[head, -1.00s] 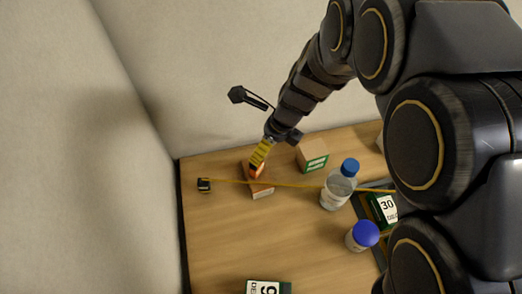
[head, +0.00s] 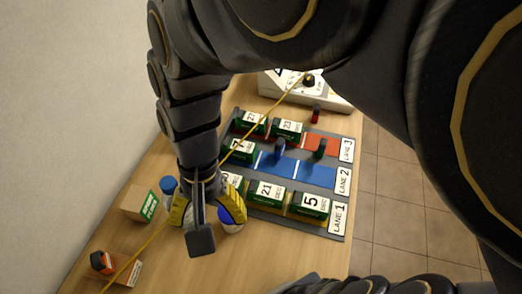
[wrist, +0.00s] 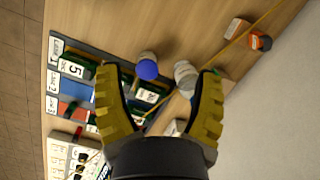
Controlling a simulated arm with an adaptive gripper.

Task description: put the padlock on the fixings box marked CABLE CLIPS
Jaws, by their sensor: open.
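An orange and black object (head: 103,262), which looks like the padlock, rests on a brown box (head: 128,272) at the lower left of the head view. The box's label is too small to read. In the wrist view the orange object (wrist: 261,42) and the box (wrist: 237,28) show at the upper right. A second brown box (head: 140,204) has a green label, also unreadable. My gripper (head: 206,212) is open with nothing between its yellow fingers. It is above the table, right of both boxes and apart from them, over the blue-capped containers.
A clear bottle with a blue cap (head: 168,186) and a blue-lidded jar (head: 231,222) stand close under my gripper. A grey lane tray (head: 338,222) holds several numbered green blocks. A yellow strip (head: 150,240) crosses the scene. A white device (head: 330,98) stands behind the tray.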

